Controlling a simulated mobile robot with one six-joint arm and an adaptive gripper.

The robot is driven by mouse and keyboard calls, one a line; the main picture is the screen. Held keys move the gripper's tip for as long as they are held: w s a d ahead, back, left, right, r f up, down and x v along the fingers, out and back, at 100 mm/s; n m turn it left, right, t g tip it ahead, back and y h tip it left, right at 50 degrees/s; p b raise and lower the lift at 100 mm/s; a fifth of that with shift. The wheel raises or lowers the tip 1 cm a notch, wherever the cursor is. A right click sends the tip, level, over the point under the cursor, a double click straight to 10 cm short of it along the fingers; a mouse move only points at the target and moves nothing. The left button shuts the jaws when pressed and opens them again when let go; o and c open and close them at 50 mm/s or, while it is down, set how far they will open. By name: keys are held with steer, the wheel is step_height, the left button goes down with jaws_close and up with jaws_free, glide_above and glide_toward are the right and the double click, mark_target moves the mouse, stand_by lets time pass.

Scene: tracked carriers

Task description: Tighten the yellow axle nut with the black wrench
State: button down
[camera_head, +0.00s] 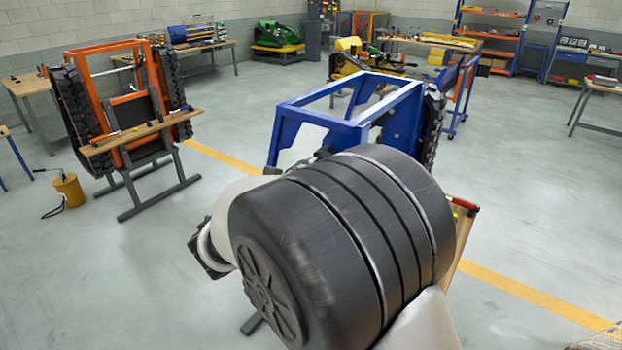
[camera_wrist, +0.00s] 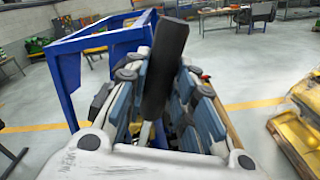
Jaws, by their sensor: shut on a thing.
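In the wrist view my gripper (camera_wrist: 162,88) is shut on a long black bar, which looks like the black wrench (camera_wrist: 166,55). The bar stands up between the two blue-grey fingers; its lower part is hidden by them. A blue carrier frame (camera_head: 345,128) stands behind my arm in the head view, with a black track (camera_head: 434,125) on its right side. The frame also shows in the wrist view (camera_wrist: 68,80), left of and beyond my gripper. I cannot make out the yellow axle nut in either view. My own arm hides much of the near carrier and my gripper in the head view.
A wooden board (camera_head: 466,228) with a red-handled tool (camera_head: 462,203) shows right of my arm. An orange carrier (camera_head: 150,75) on a grey stand is at left, near a yellow can (camera_head: 69,190). A yellow load on a pallet (camera_wrist: 298,135) is at right. Open floor lies between.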

steer(key=shift+r, duration=0.1)
stand_by(0.6)
steer(key=c, duration=1.9)
jaws_free()
jaws_close()
